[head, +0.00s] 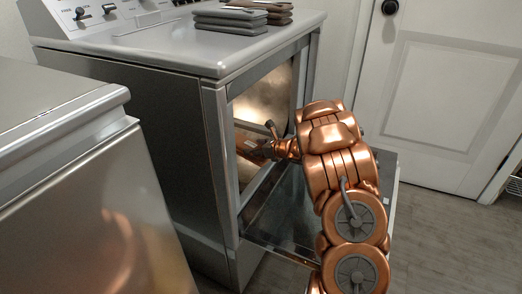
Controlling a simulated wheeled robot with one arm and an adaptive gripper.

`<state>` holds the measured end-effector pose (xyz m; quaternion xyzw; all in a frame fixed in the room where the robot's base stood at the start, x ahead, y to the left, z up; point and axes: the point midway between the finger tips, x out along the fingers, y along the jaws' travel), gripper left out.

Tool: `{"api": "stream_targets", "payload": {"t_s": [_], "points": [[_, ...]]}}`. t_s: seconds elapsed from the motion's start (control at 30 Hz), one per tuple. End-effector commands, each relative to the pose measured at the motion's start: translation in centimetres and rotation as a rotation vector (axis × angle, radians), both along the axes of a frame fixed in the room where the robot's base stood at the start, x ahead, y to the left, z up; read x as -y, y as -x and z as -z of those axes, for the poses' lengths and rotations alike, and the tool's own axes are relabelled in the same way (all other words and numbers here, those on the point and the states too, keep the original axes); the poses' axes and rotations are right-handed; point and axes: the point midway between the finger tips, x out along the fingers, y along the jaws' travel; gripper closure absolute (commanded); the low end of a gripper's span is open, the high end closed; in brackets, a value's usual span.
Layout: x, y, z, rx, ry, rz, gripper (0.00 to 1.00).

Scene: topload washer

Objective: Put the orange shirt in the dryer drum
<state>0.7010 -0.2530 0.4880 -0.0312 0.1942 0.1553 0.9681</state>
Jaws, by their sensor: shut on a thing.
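The dryer (180,140) stands with its front opening uncovered. Its drum (264,92) shows as a shiny metal inside. My copper-coloured arm reaches from the right into the opening. My gripper (266,143) is at the opening, shut on a small brownish-orange patch of cloth (247,142), which I take for the orange shirt. Most of the shirt is hidden behind the dryer's front frame and my gripper. I cannot tell whether it touches the drum floor.
The open dryer door (285,222) is folded down below the opening, under my arm. Folded grey and brown cloths (232,20) lie on the dryer top. A second metal appliance (70,190) stands at left. A white room door (445,90) is behind; floor is clear at right.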

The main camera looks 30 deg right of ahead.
Motion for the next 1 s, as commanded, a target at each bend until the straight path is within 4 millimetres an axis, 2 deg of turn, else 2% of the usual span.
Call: {"api": "stream_targets", "payload": {"t_s": [0.6, 1.0], "points": [[-2.9, -4.7, 0.1, 0.001, 0.0, -0.002, 0.78], [-3.3, -5.3, -0.1, 0.002, 0.0, -0.002, 0.78]]}}
